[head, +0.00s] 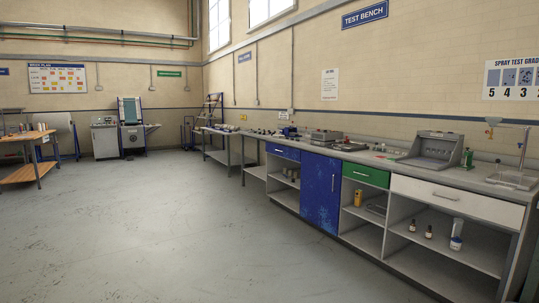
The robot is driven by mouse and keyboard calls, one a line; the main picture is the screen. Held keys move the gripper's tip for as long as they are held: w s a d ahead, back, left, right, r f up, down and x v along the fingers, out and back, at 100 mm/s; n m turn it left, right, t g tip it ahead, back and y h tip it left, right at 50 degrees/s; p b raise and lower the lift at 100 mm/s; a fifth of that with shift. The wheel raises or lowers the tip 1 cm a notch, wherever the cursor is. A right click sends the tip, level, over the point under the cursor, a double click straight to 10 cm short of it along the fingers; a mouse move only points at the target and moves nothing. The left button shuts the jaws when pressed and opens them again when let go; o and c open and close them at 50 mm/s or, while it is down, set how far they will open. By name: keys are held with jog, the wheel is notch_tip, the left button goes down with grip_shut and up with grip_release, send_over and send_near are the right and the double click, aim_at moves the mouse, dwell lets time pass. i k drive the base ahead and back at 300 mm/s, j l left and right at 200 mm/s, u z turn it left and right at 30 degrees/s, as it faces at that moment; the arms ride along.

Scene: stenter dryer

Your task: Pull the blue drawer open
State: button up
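The blue drawer (283,152) is in the head view, at the far left end of the long bench along the right wall. It is a narrow blue front just under the worktop, above an open shelf bay. It looks flush with the bench, and a small handle shows faintly on it. My gripper and arm are not in the head view.
A tall blue cabinet door (320,191) is right of the drawer, then a green drawer (365,174) and a wide white drawer (458,201). The worktop (400,168) carries several instruments. A wooden table (28,171) stands at left. The grey floor (190,230) is clear.

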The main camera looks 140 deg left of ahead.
aim_at(287, 153)
jog(key=u, duration=4.55)
jog(key=i, duration=7.3)
